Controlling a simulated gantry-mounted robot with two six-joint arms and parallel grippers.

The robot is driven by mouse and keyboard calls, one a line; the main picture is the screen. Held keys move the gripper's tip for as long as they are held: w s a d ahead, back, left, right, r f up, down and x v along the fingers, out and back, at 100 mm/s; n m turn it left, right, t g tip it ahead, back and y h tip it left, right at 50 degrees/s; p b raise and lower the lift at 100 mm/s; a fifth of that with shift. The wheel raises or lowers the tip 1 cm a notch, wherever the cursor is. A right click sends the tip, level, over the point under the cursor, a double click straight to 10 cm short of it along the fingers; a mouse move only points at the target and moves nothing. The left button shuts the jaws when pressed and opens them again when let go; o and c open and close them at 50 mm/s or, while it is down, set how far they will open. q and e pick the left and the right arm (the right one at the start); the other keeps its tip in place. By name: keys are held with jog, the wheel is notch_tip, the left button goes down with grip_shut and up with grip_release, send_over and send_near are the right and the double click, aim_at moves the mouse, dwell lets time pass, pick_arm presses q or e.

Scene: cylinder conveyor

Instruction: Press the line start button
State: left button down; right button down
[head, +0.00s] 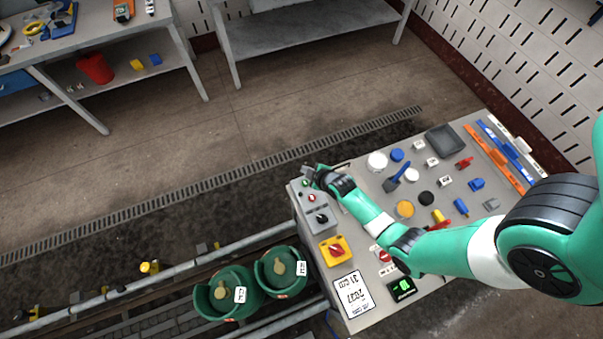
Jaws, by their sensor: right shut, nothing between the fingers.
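A grey control box (325,226) stands at the left edge of the table (375,277). On it are a small green button (305,183), a red button (312,198) and a black knob (321,217). Which one is the line start button is not legible. My right gripper (311,172) is shut and empty at the box's far end, right beside the green button. I cannot tell whether it touches the button. My left gripper is not in view.
A yellow switch box with a red knob (337,249) sits nearer, by a label sheet (354,295) and a green display (402,289). Lids, tools and a grey tray (445,140) cover the table's right part. Green gas cylinders (222,298) stand on the conveyor at left.

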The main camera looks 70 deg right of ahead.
aim_at(307, 184)
jog(key=shift+s+d+f, duration=0.15)
jog(key=shift+s+d, duration=0.15)
jog(key=shift+d, duration=0.05)
notch_tip(307, 184, down, 9)
jog(key=b, duration=0.8)
dwell(1.7)
jog(key=shift+f+b, duration=0.3)
jog(key=shift+b, duration=0.3)
